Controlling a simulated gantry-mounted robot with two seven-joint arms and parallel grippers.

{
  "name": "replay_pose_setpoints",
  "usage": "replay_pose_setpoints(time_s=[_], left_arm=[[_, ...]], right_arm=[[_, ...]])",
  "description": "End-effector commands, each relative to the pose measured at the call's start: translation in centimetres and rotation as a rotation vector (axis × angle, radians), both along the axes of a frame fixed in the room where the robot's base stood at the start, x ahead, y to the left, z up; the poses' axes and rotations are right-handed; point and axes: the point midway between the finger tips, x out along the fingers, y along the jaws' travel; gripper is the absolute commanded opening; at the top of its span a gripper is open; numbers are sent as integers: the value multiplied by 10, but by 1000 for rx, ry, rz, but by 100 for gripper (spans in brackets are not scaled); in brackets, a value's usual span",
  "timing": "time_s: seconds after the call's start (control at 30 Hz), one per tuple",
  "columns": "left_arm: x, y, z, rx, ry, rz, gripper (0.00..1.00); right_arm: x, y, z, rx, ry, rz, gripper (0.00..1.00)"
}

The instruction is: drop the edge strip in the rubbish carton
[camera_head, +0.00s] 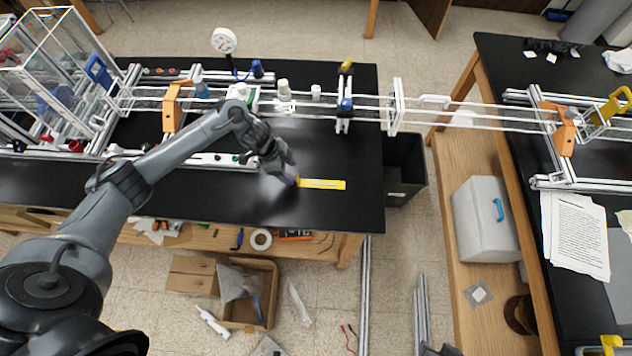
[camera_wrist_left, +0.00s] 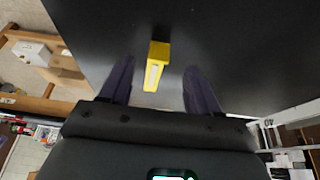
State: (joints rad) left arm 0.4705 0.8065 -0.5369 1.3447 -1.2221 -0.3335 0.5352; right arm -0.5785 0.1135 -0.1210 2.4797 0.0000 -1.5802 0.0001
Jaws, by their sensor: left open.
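The edge strip (camera_head: 325,184) is a flat yellow bar with a pale label, lying on the black tabletop near its front right. In the left wrist view the strip (camera_wrist_left: 157,62) shows foreshortened. My left gripper (camera_head: 287,178) is at the strip's left end. Its jaws are open, and in the left wrist view the strip shows between the two dark fingers (camera_wrist_left: 158,75), with a gap on each side. The cardboard carton (camera_head: 271,290) stands open on the floor below the table's front, with clear plastic in it. My right gripper is not in view.
A black bin (camera_head: 405,158) stands beside the table's right edge. Metal rails and fittings (camera_head: 290,106) run along the table's back. A second bench (camera_head: 500,110) stands to the right. The tabletop around the strip is clear. A wooden shelf (camera_head: 225,238) under the table holds tools and tape.

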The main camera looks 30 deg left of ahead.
Motion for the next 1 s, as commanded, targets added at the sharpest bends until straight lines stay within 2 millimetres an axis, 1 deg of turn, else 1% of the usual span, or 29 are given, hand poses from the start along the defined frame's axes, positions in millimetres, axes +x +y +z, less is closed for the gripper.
replay_pose_setpoints(time_s=[0.17,0.43,0.53,0.67,0.87,1.0], left_arm=[[2,-3,-8,1,0,1,62],[6,-16,-39,0,0,1,62],[9,-19,-47,0,0,1,62],[10,-20,-51,3,-3,-1,62],[9,-20,-52,3,-3,-1,62],[9,-20,-51,2,-2,-1,40]], right_arm=[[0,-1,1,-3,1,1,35],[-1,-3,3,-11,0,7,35],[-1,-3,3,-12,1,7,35],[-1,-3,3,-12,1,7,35],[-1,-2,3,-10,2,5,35],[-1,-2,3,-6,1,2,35]])
